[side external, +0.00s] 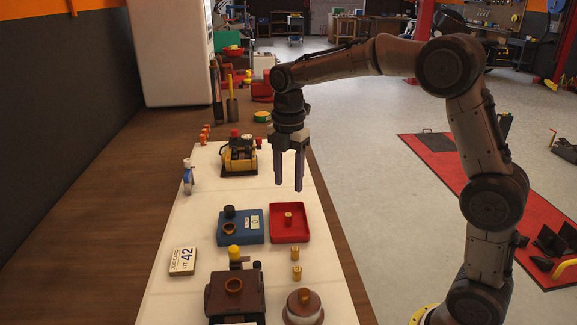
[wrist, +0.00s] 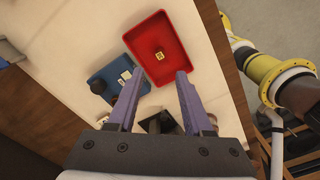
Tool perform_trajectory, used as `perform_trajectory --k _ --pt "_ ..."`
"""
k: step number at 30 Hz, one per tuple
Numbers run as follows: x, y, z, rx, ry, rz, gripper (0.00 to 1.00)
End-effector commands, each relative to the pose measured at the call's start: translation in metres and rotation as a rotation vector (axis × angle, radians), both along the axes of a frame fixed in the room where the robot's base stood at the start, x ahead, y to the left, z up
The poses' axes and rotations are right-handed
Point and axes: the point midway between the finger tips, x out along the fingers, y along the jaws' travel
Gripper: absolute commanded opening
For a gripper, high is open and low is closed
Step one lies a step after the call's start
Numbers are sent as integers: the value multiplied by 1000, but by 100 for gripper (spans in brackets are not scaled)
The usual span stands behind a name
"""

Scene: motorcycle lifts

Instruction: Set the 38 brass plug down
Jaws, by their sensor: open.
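A small brass plug (side external: 288,219) stands in the red tray (side external: 305,236). The wrist view also shows this plug (wrist: 159,56) inside the red tray (wrist: 185,35), with a marking on its top too small to read. My gripper (side external: 289,186) is open and empty, its fingers pointing down above the bench and apart from the plug. In the wrist view the spread fingertips of my gripper (wrist: 159,77) frame the tray's near part. Two more brass plugs (side external: 295,253) (side external: 297,272) stand on the white mat. I cannot tell which plug is 38.
A blue block (side external: 232,238) with a ring and dark knob sits left of the tray. A brown block (side external: 222,305), a round fixture (side external: 304,314) and a card reading 42 (side external: 182,261) are nearer. A yellow-black device (side external: 238,158) stands farther back.

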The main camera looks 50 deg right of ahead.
Motion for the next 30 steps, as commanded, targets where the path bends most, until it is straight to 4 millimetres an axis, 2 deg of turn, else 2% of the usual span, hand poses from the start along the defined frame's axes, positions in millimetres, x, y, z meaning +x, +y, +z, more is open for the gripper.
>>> perform_trajectory --k 1,6,13,16,20,24,30 --pt "1 0 9 0 -4 0 51" --pt "0 0 26 0 -1 0 51" --pt "-2 0 33 -1 -3 -10 51" --pt "-14 2 41 0 -26 -82 51" --pt "-51 7 58 11 -96 -309 51" --pt "-108 13 70 59 -193 -649 51" --pt "-185 20 61 190 -306 -1133 51"
